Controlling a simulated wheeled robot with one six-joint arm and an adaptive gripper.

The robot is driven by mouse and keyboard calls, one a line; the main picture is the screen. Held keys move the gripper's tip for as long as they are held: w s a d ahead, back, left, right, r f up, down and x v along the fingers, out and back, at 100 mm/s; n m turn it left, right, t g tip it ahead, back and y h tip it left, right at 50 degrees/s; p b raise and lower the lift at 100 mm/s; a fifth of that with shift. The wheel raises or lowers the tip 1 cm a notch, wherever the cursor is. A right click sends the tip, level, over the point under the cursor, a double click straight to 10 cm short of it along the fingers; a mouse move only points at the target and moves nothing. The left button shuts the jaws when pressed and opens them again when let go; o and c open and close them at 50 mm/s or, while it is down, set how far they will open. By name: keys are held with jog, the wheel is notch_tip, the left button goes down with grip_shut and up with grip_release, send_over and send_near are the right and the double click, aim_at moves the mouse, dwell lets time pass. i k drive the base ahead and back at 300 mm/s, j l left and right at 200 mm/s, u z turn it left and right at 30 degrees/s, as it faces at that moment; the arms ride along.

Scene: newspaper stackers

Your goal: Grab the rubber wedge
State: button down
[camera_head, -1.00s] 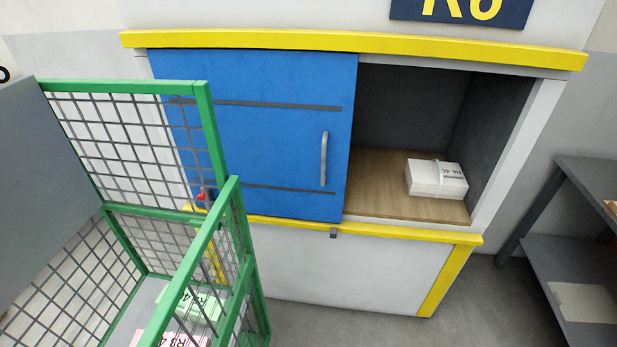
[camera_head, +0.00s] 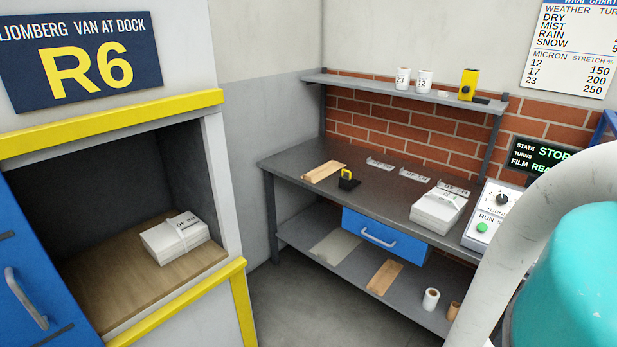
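A small black block with a yellow loop handle (camera_head: 348,183) sits near the front left edge of the grey workbench (camera_head: 300,158). It looks like the rubber wedge, though it is too small to be sure. It stands just right of a flat tan piece (camera_head: 324,171). Nothing touches it that I can see. Part of my arm shows at the right edge, but my gripper is out of view.
A white bundle (camera_head: 437,210) and several paper slips lie on the bench. A blue drawer (camera_head: 385,234) hangs below it. The lower shelf (camera_head: 325,262) holds flat sheets and rolls. The open R6 bay (camera_head: 120,285) with another bundle (camera_head: 175,240) is at left. Floor shows between.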

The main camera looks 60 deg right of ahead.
aim_at(347, 183)
jog(key=z, duration=1.8)
jog(key=i+u, duration=0.15)
jog(key=u, duration=0.2)
jog(key=i+l+u, duration=0.1)
jog(key=u, duration=0.3)
jog(key=i+l+u, duration=0.15)
jog(key=u, duration=0.2)
